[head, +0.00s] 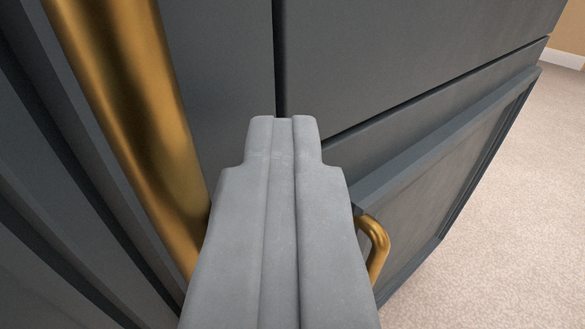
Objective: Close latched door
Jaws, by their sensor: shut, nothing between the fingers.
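My gripper (282,122) is shut and empty, in the lower middle of the head view. It points at the dark grey front of a cabinet (228,75). A thick brass handle (125,95) runs down close on the left of my gripper, on a dark panel (45,150) at the left. Whether my fingertips touch the cabinet front, I cannot tell. A dark vertical gap (280,60) shows just above my fingertips. No latch is clearly in view, and my gripper hides part of the front.
A framed lower panel (450,165) is at the right, with a smaller brass handle (376,245) just right of my gripper. Pale carpet (520,200) lies open at the right. A white baseboard (562,57) and tan wall (570,25) show at the top right.

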